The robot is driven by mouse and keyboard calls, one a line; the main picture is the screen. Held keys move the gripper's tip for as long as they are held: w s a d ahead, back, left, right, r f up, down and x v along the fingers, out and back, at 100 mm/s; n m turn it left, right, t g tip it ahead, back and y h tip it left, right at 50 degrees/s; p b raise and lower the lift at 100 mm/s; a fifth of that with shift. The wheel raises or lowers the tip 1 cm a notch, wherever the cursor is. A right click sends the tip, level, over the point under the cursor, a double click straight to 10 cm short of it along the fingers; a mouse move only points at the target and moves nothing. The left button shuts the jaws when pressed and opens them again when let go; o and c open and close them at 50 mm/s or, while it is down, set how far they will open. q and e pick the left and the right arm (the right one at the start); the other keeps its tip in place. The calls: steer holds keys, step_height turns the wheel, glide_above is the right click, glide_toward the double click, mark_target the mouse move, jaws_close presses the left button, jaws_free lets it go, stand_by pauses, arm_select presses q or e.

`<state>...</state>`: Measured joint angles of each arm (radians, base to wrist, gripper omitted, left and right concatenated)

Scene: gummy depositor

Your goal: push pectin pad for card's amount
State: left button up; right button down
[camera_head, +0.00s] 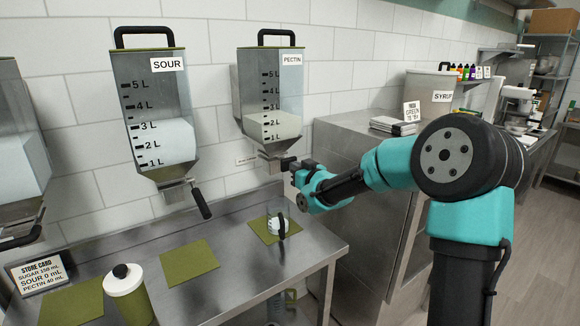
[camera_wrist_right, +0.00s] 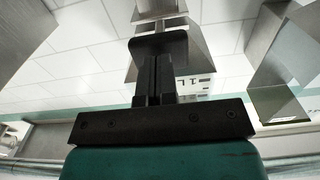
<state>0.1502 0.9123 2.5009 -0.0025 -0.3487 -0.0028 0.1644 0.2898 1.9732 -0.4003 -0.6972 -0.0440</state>
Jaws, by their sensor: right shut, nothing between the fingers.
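The PECTIN dispenser (camera_head: 268,85) hangs on the tiled wall, its powder near the 2 L mark. My right gripper (camera_head: 288,165) is shut and empty at its bottom outlet; whether it touches the pad there I cannot tell. In the right wrist view the shut fingers (camera_wrist_right: 154,78) point at a dark plate (camera_wrist_right: 160,42) below the dispenser. A clear cup (camera_head: 278,225) with a dark handle and some white content stands beneath on a green mat (camera_head: 260,234). The store card (camera_head: 40,272) reads sugar 150 mL, sour 0 mL, pectin 40 mL. My left gripper is out of view.
The SOUR dispenser (camera_head: 150,105) with its hanging black handle (camera_head: 201,202) is to the left. A green shaker (camera_head: 128,295) stands at the table's front, beside an empty green mat (camera_head: 190,262). A SYRUP container (camera_head: 430,92) stands on the steel cabinet (camera_head: 350,125) to the right.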

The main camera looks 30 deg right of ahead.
steer(key=shift+w+a, duration=0.15)
steer(key=shift+w, duration=1.3)
steer(key=shift+s, duration=1.55)
steer(key=shift+w, duration=1.55)
steer(key=shift+s, duration=1.55)
steer(key=shift+s, duration=0.15)
steer(key=shift+s+d, duration=0.2)
steer(key=shift+s, duration=1)
steer(key=shift+s+d, duration=0.2)
steer(key=shift+s, duration=0.95)
